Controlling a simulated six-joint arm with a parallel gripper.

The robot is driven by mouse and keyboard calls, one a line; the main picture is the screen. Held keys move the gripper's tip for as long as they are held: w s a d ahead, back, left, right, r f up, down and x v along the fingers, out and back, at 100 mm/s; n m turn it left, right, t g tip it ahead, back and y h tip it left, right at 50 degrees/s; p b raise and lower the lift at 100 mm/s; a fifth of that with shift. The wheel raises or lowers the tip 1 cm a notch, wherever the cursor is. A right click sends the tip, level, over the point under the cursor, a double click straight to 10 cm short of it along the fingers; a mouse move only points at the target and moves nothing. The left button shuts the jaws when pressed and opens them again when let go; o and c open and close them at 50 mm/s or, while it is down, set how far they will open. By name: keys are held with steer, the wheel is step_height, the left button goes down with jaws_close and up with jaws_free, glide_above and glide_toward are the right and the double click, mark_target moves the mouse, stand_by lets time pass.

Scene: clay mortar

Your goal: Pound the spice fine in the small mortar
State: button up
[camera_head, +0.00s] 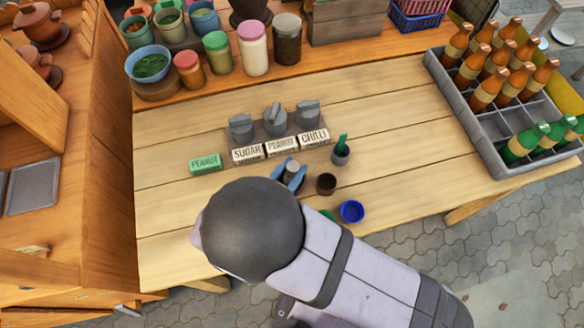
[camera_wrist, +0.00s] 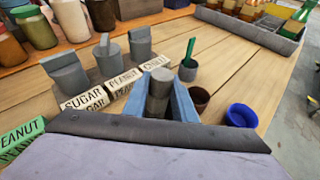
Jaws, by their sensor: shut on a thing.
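My gripper (camera_head: 289,176) is shut on a grey cylinder, which looks like the pestle (camera_wrist: 158,88). Its blue fingers stand on both sides of it in the wrist view, and the grey top also shows in the head view (camera_head: 292,166). The pestle's lower end is hidden behind my wrist. A small dark brown cup (camera_head: 326,184), perhaps the mortar, stands just right of my gripper and also shows in the wrist view (camera_wrist: 200,98). I cannot see spice in it. A blue bowl (camera_head: 352,211) stands right and nearer, also in the wrist view (camera_wrist: 241,116).
Grey lidded pots (camera_head: 275,120) stand behind cards reading SUGAR, PEANUT and CHILLI (camera_head: 282,146). A green PEANUT card (camera_head: 205,163) is left. A grey cup (camera_head: 341,155) holds a green-handled tool. A bottle crate (camera_head: 480,140) stands right. The table between is clear.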

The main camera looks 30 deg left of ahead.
steer(key=shift+f, duration=0.15)
stand_by(0.5)
steer(key=shift+f+b, duration=0.7)
steer(key=shift+b, duration=0.05)
stand_by(0.3)
steer(key=shift+r+p, duration=0.75)
steer(key=shift+r, duration=0.15)
steer(key=shift+f, duration=0.2)
steer(key=shift+f+b, duration=0.7)
steer(key=shift+b, duration=0.05)
steer(key=shift+f, duration=0.1)
stand_by(0.4)
steer(key=shift+r+p, duration=0.7)
steer(key=shift+r, duration=0.3)
